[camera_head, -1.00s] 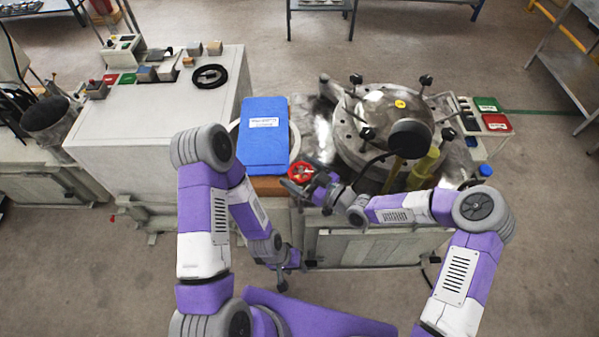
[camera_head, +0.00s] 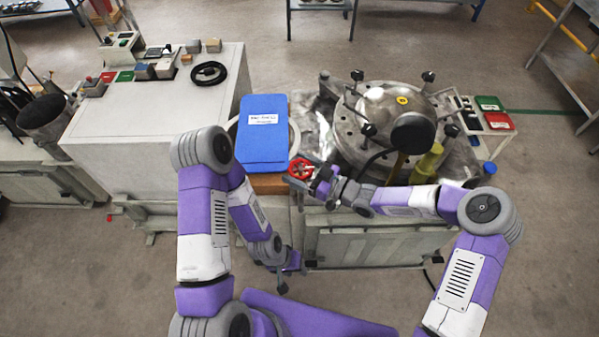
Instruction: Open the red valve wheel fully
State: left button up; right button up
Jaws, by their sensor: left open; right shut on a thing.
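The red valve wheel (camera_head: 298,168) is small and sits at the front edge of the machine bench, just right of the blue binder. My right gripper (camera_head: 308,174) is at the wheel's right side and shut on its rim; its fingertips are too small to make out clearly. My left gripper (camera_head: 288,277) hangs low in front of the bench, below the wheel and apart from it. It is open and empty.
A blue binder (camera_head: 263,140) lies left of the wheel. A round metal vessel (camera_head: 385,125) with clamp knobs stands behind my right forearm, with a yellow part (camera_head: 428,160) beside it. A white cabinet (camera_head: 150,125) is at the left. The floor in front is clear.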

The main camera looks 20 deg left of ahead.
jog(key=n+g, duration=0.1)
jog(key=g, duration=0.1)
jog(key=shift+n+g+b, duration=0.35)
jog(key=shift+n+g, duration=0.75)
jog(key=shift+g, duration=0.2)
jog(key=o, duration=0.9)
jog(key=d+p, duration=0.1)
jog(key=d, duration=0.6)
jog(key=shift+d, duration=0.3)
